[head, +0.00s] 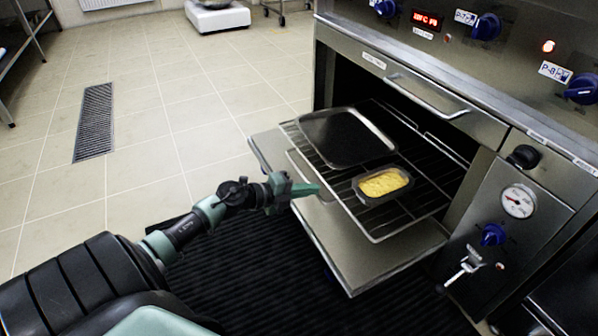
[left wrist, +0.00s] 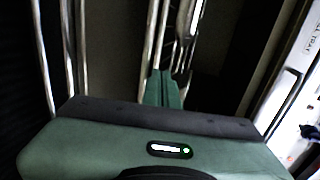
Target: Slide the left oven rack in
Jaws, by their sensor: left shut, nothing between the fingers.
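The oven rack (head: 376,236) is a wire grid that sticks out of the open oven, above the lowered oven door (head: 340,262). A dark square tray (head: 345,136) and a small loaf tin with yellow food (head: 382,184) sit on it. My left gripper (head: 312,189) is shut and empty, with its green fingertips at the rack's front edge. I cannot tell whether they touch it. In the left wrist view the closed fingers (left wrist: 165,88) point at bright metal bars (left wrist: 187,40). My right gripper is not in view.
The oven front has a handle (head: 428,95), blue knobs and a round gauge (head: 518,201) at the right. A black ribbed mat (head: 270,270) lies on the floor before the oven. The tiled floor at the left is clear, with a drain grate (head: 94,122).

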